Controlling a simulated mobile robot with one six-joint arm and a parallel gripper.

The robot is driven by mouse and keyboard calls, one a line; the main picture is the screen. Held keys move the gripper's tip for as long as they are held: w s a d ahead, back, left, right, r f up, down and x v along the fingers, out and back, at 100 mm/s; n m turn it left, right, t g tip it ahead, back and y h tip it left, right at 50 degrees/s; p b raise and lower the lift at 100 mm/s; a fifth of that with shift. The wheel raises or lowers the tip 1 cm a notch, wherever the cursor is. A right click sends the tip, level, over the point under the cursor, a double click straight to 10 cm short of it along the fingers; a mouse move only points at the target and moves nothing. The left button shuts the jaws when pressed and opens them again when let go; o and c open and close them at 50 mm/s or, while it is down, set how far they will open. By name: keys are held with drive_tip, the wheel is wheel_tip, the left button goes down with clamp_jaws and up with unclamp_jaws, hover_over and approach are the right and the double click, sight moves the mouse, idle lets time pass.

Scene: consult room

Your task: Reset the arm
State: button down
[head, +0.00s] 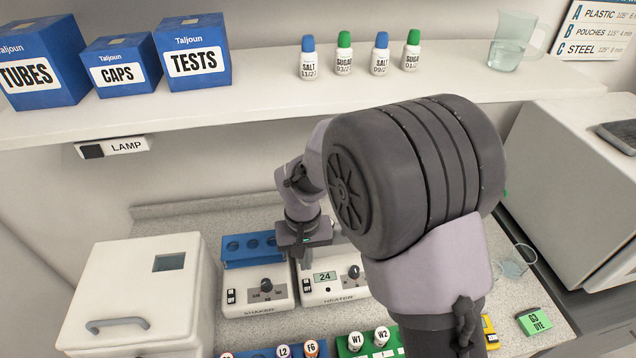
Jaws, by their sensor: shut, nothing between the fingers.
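My arm rises from the lower right, and its large dark joint fills the middle right of the head view. The arm bends back over the bench, and my gripper (304,248) points down at its end. The gripper is shut and empty, in front of the shaker (257,294) and the heater (330,285), near where they meet. The fingertips are small and partly hidden. The heater's display reads 24. A blue rack (250,247) sits on top of the shaker.
Boxes labelled TUBES (42,68), CAPS (121,66) and TESTS (193,58), several small bottles and a beaker (508,50) stand on the shelf (250,95) above. A white lidded device (140,295) is at left. Racks line the front, and a large white machine (580,180) stands right.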

drive_tip(key=s+d+r+m+t+y+b, duration=0.1)
drive_tip(key=s+d+r+m+b, duration=0.1)
drive_tip(key=s+d+r+b, duration=0.3)
drive_tip(key=s+d+r+m+t+y+b, duration=0.1)
drive_tip(key=d+r+m+t+b, duration=0.1)
drive_tip(key=d+r+b, duration=0.3)
drive_tip(key=s+d+f+m+t+b, duration=0.1)
drive_tip(key=s+d+m+t+b, duration=0.1)
drive_tip(key=s+d, duration=0.5)
drive_tip(key=s+m+b, duration=0.1)
drive_tip(key=s, duration=0.3)
drive_tip(key=shift+s+f+t, duration=0.25)
drive_tip(key=shift+s+t, duration=0.05)
drive_tip(key=shift+t, duration=0.1)
